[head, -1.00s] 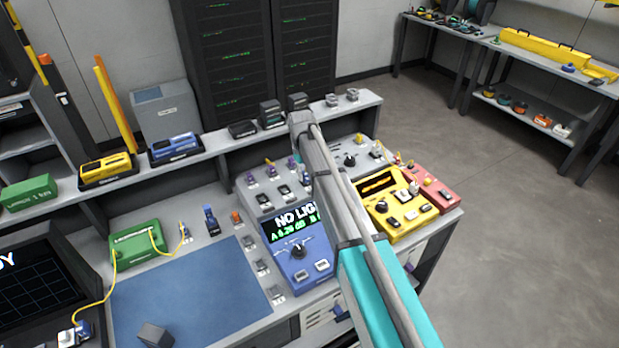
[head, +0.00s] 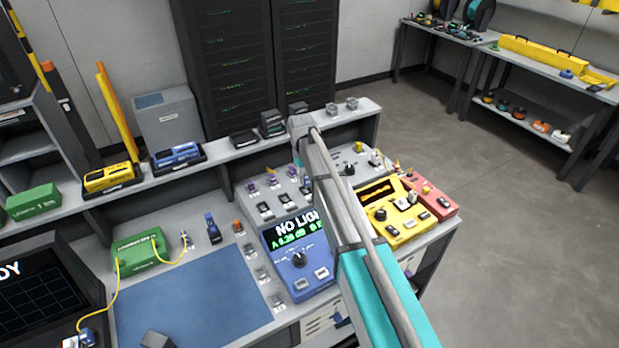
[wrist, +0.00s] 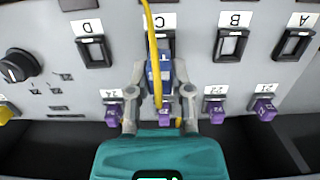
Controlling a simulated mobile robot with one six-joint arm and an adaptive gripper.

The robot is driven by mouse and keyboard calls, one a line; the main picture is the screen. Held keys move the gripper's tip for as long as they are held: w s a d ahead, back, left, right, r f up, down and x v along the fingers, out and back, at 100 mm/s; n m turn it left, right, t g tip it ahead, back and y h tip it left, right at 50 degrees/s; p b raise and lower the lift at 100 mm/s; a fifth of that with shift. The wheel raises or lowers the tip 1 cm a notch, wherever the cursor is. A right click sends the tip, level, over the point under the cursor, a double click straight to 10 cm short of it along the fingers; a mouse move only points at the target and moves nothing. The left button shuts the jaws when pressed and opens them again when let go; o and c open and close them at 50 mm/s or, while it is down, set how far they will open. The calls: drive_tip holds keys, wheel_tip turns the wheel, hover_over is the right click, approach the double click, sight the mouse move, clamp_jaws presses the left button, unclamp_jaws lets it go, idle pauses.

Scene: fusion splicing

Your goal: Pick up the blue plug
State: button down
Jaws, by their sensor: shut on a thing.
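In the wrist view, the blue plug (wrist: 166,74) is between the two grey fingers of my gripper (wrist: 159,80). The gripper is shut on it. A yellow cable (wrist: 150,30) runs up from the plug and crosses in front of the panel's port C, whose label is partly covered. I cannot tell whether the plug is seated in a port or apart from the panel. In the head view, my arm hides the gripper and the plug.
The panel has dark ports A (wrist: 292,46), B (wrist: 230,45) and D (wrist: 94,52), with purple connectors (wrist: 262,110) below. In the head view, a blue meter (head: 299,258) reads "NO LIGHT". A yellow device (head: 395,225) stands right of my arm. The blue mat (head: 190,300) has clear room.

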drive_tip(key=s+a+r+p, duration=0.8)
drive_tip(key=s+r+p, duration=0.2)
drive_tip(key=s, duration=0.1)
drive_tip(key=shift+s+r, duration=0.25)
drive_tip(key=shift+r, duration=0.1)
idle(0.4)
drive_tip(key=c, duration=1.2)
unclamp_jaws()
clamp_jaws()
wheel_tip(320, 180, down, 2)
drive_tip(key=shift+f+b, duration=0.25)
drive_tip(key=shift+b, duration=1)
drive_tip(key=shift+s+a, duration=0.1)
drive_tip(key=shift+a, duration=0.05)
